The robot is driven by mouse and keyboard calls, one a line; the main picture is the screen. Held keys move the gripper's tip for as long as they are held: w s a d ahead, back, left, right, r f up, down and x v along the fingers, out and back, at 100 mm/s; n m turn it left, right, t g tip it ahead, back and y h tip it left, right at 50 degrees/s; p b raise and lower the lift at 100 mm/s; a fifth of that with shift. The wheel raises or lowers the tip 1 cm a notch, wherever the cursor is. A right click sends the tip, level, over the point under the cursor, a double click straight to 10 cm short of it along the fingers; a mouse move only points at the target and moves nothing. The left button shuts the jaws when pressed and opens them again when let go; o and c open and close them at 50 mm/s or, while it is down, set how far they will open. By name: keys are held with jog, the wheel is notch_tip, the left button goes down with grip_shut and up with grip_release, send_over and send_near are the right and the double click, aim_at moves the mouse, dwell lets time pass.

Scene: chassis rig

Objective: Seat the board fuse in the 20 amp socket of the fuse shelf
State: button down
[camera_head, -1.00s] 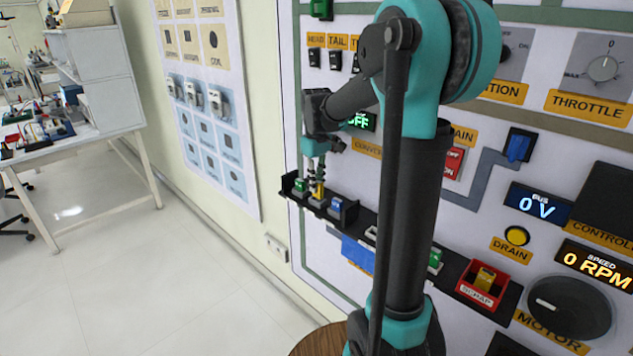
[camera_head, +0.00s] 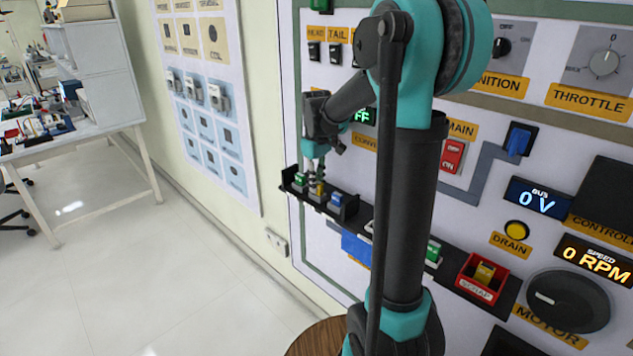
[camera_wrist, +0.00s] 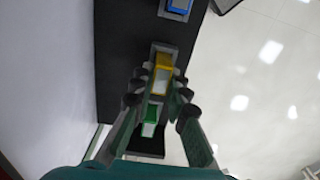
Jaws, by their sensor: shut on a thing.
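My gripper (camera_head: 316,176) is at the fuse shelf (camera_head: 349,209), a black ledge on the panel at picture centre. In the wrist view my gripper (camera_wrist: 162,78) has its fingers shut on either side of a yellow fuse (camera_wrist: 160,68). The yellow fuse (camera_head: 319,188) stands upright at a grey socket (camera_wrist: 166,49) between a green fuse (camera_head: 301,180) and a blue fuse (camera_head: 336,199). How deep it sits in the socket I cannot tell. No amp marking is readable.
The green fuse (camera_wrist: 149,121) is close between the fingers' lower parts, and the blue fuse (camera_wrist: 180,4) is beyond the tips. A red scrap bin (camera_head: 481,288) with a yellow piece sits at right. My arm hides part of the shelf.

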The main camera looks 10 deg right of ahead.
jog(key=shift+f, duration=0.2)
jog(key=c, duration=1.4)
grip_release()
notch_tip(320, 180, up, 12)
jog(key=shift+f, duration=0.1)
